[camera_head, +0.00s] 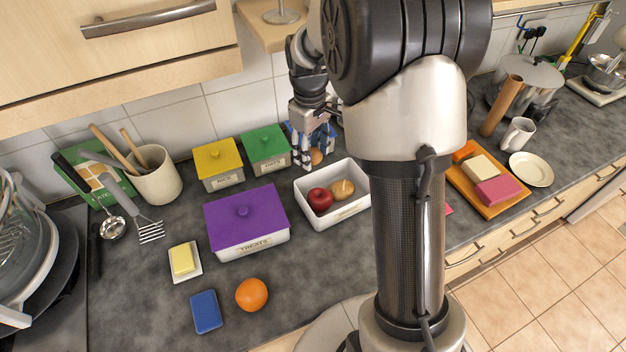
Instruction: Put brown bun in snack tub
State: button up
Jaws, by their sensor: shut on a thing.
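My gripper (313,147) is behind the open white tub and is shut on a small round brown thing, which looks like the brown bun (316,156). The fingers hide part of it. The white tub (325,221) has no lid and stands just in front of the gripper. It holds a red apple (320,201) and a tan, rounded, potato-like item (342,189). I cannot read a label on this tub. A purple-lidded tub (245,215) marked TREATS is closed, to its left.
Yellow-lidded (217,160) and green-lidded (265,146) tubs stand by the wall, left of my gripper. An orange (251,294), a blue sponge (206,311) and a butter dish (185,261) lie in front. My arm hides counter right of the white tub.

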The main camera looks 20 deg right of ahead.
notch_tip(320, 180, down, 10)
jog(key=shift+r+b, duration=0.1)
jog(key=shift+b, duration=0.85)
jog(key=shift+s+f+b, duration=0.25)
jog(key=shift+f+b, duration=0.1)
jog(key=shift+f, duration=0.3)
jog(key=o, duration=1)
jog(key=shift+w+f, duration=0.1)
jog(key=shift+f, duration=0.1)
jog(key=shift+o, duration=0.3)
jog(key=shift+r, duration=0.1)
